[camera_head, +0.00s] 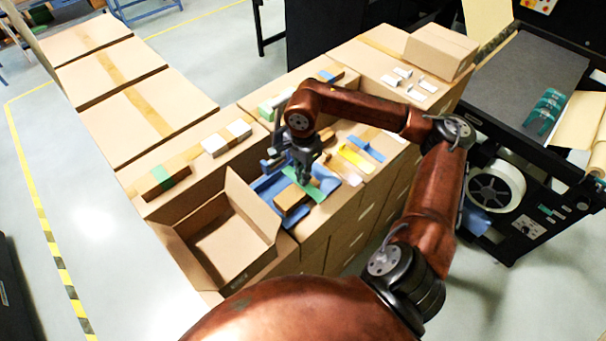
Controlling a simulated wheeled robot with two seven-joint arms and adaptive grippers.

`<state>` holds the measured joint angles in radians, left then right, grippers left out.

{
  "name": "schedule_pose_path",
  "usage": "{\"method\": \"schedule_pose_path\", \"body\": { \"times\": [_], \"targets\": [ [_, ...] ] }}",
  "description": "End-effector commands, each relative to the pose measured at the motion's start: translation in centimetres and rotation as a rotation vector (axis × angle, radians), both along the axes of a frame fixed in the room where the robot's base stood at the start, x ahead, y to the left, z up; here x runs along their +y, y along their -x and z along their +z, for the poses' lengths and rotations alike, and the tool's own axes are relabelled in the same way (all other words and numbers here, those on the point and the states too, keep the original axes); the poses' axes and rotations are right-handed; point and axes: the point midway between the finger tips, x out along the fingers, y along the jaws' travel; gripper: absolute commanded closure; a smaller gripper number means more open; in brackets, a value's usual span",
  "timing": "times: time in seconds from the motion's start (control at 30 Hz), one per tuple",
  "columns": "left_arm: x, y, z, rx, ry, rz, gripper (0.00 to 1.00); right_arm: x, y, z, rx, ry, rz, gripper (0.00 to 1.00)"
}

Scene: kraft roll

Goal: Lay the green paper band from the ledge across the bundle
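The green paper band (317,191) shows in the head view directly under my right gripper (304,180). The fingertips meet its middle and appear shut on it. The band is a flat strip running diagonally, just right of the brown bundle (290,198). The bundle lies in a blue cradle (268,186) on the box tops, and the band's near end is close to it. Whether the band touches the bundle or the surface below is too small to tell. My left gripper is not in view.
Yellow (356,159) and blue (366,148) strips lie right of the gripper. A brown bundle with a green band (166,180) lies at left. A closed carton (440,50) stands at the back.

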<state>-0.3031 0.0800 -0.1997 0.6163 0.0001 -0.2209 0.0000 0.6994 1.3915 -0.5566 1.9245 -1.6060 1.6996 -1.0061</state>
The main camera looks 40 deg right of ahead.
Motion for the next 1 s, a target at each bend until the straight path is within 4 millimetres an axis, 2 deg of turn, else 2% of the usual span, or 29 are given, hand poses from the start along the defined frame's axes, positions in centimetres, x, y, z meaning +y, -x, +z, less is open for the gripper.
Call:
{"method": "schedule_pose_path", "body": {
  "times": [0.1,0.47,0.5,0.73,1.0],
  "targets": [
    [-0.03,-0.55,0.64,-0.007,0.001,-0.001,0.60,0.02,0.03,-0.57,0.000,-0.001,0.000,1.00],
    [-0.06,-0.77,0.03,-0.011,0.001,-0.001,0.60,0.01,0.00,-1.12,-0.002,-0.001,0.001,1.00],
    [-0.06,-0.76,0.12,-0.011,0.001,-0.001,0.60,0.02,0.00,-1.03,-0.001,-0.001,0.001,0.93],
    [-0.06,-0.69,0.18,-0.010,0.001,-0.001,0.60,0.01,0.00,-0.94,-0.002,-0.001,0.000,0.78],
    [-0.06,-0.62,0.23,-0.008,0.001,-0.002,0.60,0.01,0.00,-0.88,-0.002,-0.001,0.000,0.78]
  ]
}}
